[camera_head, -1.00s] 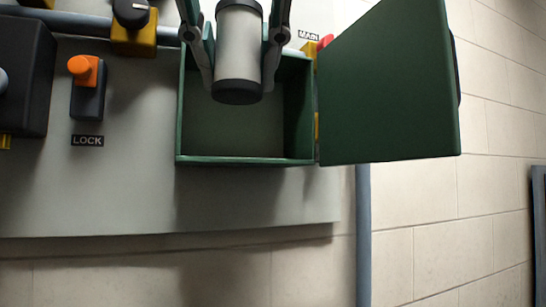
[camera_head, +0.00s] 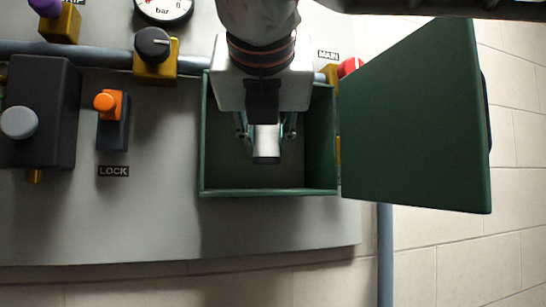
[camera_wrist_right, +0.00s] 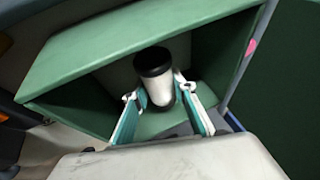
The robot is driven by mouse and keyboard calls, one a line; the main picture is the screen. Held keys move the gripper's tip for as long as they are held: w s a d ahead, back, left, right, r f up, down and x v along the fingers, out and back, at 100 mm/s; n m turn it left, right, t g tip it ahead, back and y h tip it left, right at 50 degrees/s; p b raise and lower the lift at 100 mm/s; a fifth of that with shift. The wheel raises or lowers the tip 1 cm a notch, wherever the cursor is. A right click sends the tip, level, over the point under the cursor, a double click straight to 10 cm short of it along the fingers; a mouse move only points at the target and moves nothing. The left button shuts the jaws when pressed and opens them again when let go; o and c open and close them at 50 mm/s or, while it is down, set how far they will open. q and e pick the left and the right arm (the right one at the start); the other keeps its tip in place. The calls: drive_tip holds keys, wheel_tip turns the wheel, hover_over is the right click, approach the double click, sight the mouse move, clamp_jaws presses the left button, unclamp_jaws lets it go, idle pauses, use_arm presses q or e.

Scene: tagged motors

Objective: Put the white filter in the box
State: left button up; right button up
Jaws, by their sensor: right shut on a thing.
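The white filter (camera_head: 267,143) is a white cylinder; its black end cap shows in the right wrist view, where the filter (camera_wrist_right: 159,88) stands between the fingers. My right gripper (camera_head: 266,133) is shut on it, and in the right wrist view the fingertips (camera_wrist_right: 160,90) touch its sides. The filter is within the opening of the green box (camera_head: 268,192); I cannot tell whether it touches the back or floor. The box's green door (camera_head: 415,120) is swung open to the right. My wrist hides the box's upper part. My left gripper is not in view.
On the grey panel (camera_head: 150,220) left of the box are an orange lock switch (camera_head: 108,103), a black knob on a yellow base (camera_head: 153,45) and a dark block with a grey knob (camera_head: 40,112). A red part (camera_head: 349,67) sits by the door's upper edge. The panel below the box is clear.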

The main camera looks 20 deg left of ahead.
sight(267, 158)
drive_tip(key=shift+w+f, duration=0.15)
drive_tip(key=shift+f, duration=0.45)
drive_tip(key=shift+w+f, duration=0.15)
drive_tip(key=shift+f, duration=1)
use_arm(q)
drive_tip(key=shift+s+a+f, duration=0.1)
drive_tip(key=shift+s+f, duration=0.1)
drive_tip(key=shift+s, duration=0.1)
use_arm(e)
drive_tip(key=shift+s, duration=0.1)
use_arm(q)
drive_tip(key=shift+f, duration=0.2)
use_arm(e)
drive_tip(key=shift+f, duration=0.15)
drive_tip(key=o, duration=1.1)
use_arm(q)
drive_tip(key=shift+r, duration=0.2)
